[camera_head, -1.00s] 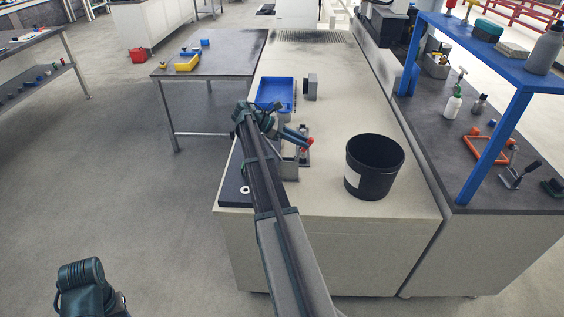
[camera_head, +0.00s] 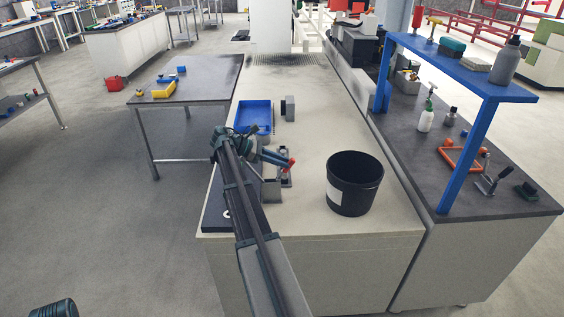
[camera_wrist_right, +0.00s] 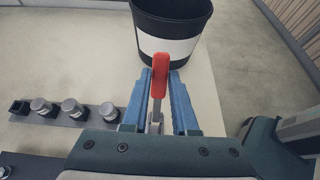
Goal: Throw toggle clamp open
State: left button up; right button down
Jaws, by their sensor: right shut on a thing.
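The toggle clamp's red handle (camera_head: 291,163) shows at the tip of my right gripper (camera_head: 286,163) in the head view, over the near part of the pale bench (camera_head: 318,125). In the right wrist view, the red handle (camera_wrist_right: 160,76) stands between the two blue fingers of my right gripper (camera_wrist_right: 162,100), which are shut on it. A grey metal lever (camera_wrist_right: 156,113) runs down from the handle. The clamp's base is mostly hidden by the gripper and arm. My left gripper is not in view; only a dark piece of my left arm shows at the bottom left.
A black bin (camera_head: 355,187) with a white label stands right of the clamp. A blue tray (camera_head: 253,116) and a grey block (camera_head: 288,108) lie beyond the gripper. A strip with several capped posts (camera_wrist_right: 72,108) is left of the clamp in the wrist view.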

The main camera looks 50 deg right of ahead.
jog(key=shift+w+a+f, duration=0.15)
jog(key=shift+w+a, duration=0.15)
jog(key=shift+w, duration=0.05)
jog(key=c, duration=1)
grip_release()
jog(key=shift+w, duration=0.15)
jog(key=shift+o, duration=1.4)
jog(key=shift+w+a, duration=0.15)
jog(key=shift+a, duration=0.05)
jog(key=shift+o, duration=0.2)
jog(key=shift+s+d, duration=0.15)
jog(key=shift+s, duration=0.1)
jog(key=shift+w+r, duration=0.2)
jog(key=shift+r, duration=0.1)
jog(key=p+v, duration=0.6)
jog(key=v, duration=0.6)
jog(key=shift+w+a+r, duration=0.15)
jog(key=shift+w+a, duration=0.2)
jog(key=shift+a, duration=0.25)
